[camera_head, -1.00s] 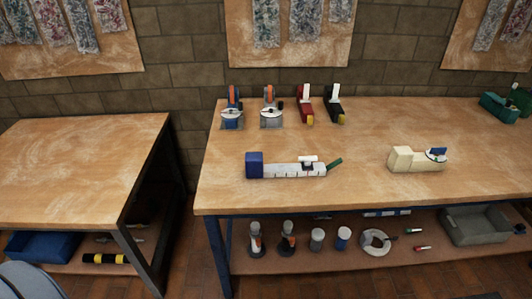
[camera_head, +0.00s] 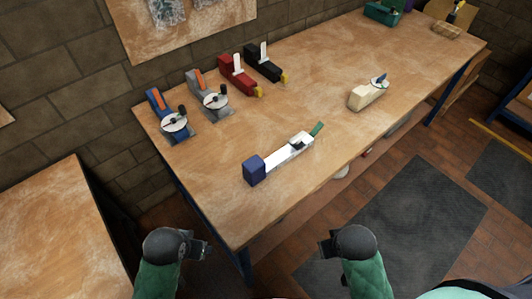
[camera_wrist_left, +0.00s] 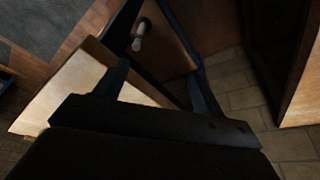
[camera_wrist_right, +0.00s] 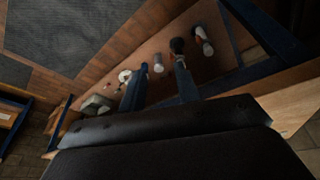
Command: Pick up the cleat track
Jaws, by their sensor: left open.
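The likely cleat track is a long white bar (camera_head: 286,153) with a blue block at its near left end and a green piece at its far right end. It lies on the wooden workbench (camera_head: 215,170) near its front edge. A small white and dark fitting sits on top of it. My left gripper (camera_head: 206,248) is in front of the bench's left end, open and empty; its parted fingers show in the left wrist view (camera_wrist_left: 160,85). My right gripper (camera_head: 325,246) is in front of the bench, with parted, empty fingers in the right wrist view (camera_wrist_right: 158,88). Both are apart from the bar.
A cream block with a blue-and-white top (camera_head: 367,93) sits to the right. Blue (camera_head: 168,116), grey (camera_head: 208,97), red (camera_head: 239,76) and black (camera_head: 265,62) devices line the back. Another table (camera_head: 50,235) stands at left. The bench around the bar is clear.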

